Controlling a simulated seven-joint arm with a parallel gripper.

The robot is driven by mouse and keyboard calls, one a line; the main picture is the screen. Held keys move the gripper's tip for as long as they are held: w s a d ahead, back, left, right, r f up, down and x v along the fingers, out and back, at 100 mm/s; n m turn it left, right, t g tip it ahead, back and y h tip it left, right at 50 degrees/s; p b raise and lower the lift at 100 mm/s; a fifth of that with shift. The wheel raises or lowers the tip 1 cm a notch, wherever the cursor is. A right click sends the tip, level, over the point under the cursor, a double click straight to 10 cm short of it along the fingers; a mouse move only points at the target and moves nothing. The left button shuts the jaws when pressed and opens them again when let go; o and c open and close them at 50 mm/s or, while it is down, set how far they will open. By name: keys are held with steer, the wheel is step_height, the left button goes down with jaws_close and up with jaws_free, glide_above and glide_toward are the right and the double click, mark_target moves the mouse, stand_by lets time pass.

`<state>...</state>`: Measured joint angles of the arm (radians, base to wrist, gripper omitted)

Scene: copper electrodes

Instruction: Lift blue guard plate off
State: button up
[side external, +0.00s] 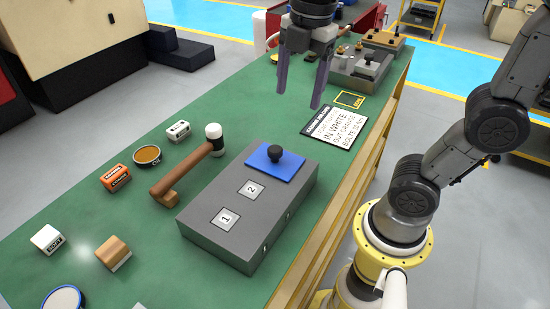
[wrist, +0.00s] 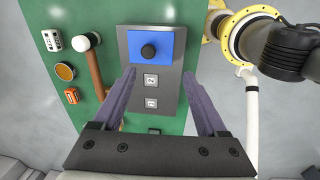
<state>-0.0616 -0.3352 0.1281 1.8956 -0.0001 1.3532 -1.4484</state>
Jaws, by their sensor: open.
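The blue guard plate (side external: 273,163) lies flat on the far end of a grey block (side external: 236,248), with a black round knob (side external: 275,152) standing on its middle. Two pale square pads marked 1 and 2 show on the block beside it. My gripper (side external: 299,100) is open and empty, in the air above the bench and apart from the plate. In the wrist view the blue plate (wrist: 136,45) and its knob (wrist: 149,52) lie ahead, beyond my open fingertips (wrist: 157,72). What lies under the plate is hidden.
A mallet (side external: 190,165) lies left of the block, close to it. Small labelled blocks and a round tin (side external: 147,155) are further left. A white printed sign (side external: 335,124) and another grey fixture (side external: 360,67) stand beyond. Green bench top is clear between mallet and sign.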

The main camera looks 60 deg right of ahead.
steer(key=w+a+f+g, duration=0.1)
steer(key=w+f, duration=0.1)
steer(key=w, duration=0.1)
glide_above(275, 149)
steer(key=shift+n, duration=0.3)
steer(key=f, duration=0.7)
steer(key=shift+s+f, duration=0.3)
steer(key=shift+s, duration=0.1)
steer(key=shift+w+f, duration=0.2)
steer(key=shift+f, duration=1.35)
steer(key=shift+w+f, duration=0.2)
steer(key=shift+f, duration=1.3)
jaws_close()
